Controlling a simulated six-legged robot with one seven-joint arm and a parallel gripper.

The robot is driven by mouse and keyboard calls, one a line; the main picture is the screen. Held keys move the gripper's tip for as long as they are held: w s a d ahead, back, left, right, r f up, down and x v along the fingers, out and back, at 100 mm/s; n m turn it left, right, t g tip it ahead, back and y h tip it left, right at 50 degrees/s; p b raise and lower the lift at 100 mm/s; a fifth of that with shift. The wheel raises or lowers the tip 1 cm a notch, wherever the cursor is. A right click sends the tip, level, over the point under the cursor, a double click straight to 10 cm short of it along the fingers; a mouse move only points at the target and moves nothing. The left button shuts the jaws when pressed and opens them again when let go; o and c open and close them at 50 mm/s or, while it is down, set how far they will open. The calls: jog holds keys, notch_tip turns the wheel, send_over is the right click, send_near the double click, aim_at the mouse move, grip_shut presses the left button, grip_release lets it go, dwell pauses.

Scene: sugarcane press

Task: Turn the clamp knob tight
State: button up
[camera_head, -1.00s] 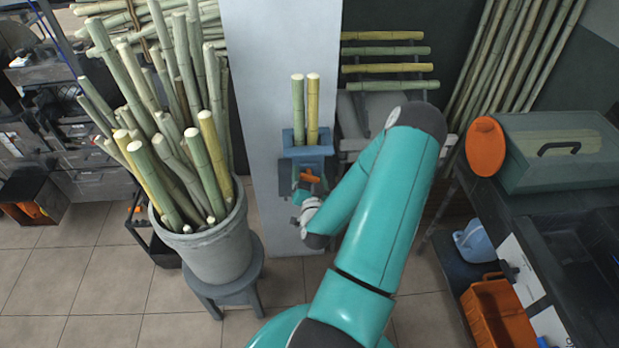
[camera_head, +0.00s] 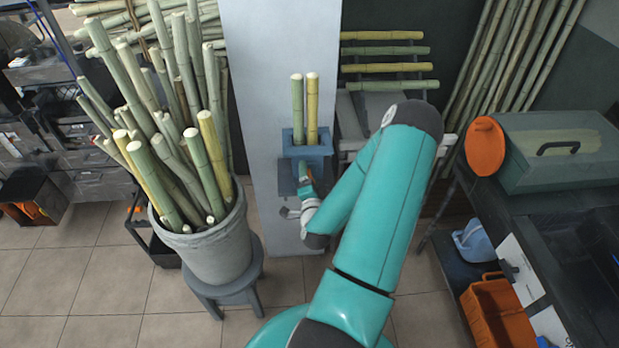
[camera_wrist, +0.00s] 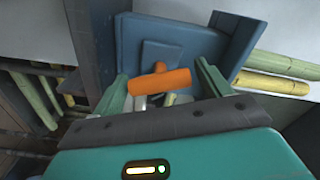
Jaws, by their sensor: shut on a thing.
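The clamp knob (camera_wrist: 160,82) is an orange T-shaped bar on the front of the blue clamp (camera_wrist: 205,45). In the wrist view it lies between my two green fingers, and my gripper (camera_wrist: 163,84) is shut on it. In the head view the blue clamp (camera_head: 307,152) is on the pale grey column, with one green and one yellow cane (camera_head: 312,105) standing upright in it. My gripper (camera_head: 304,183) is just below the clamp there, and the knob is mostly hidden by it.
A grey bucket (camera_head: 215,245) full of canes stands on a stool at the left. A rack with several canes (camera_head: 390,68) is behind my arm. A dark bench with a green machine (camera_head: 555,160) is at the right. The tiled floor between is clear.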

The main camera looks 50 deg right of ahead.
dwell(0.4)
jog(key=o, duration=0.9)
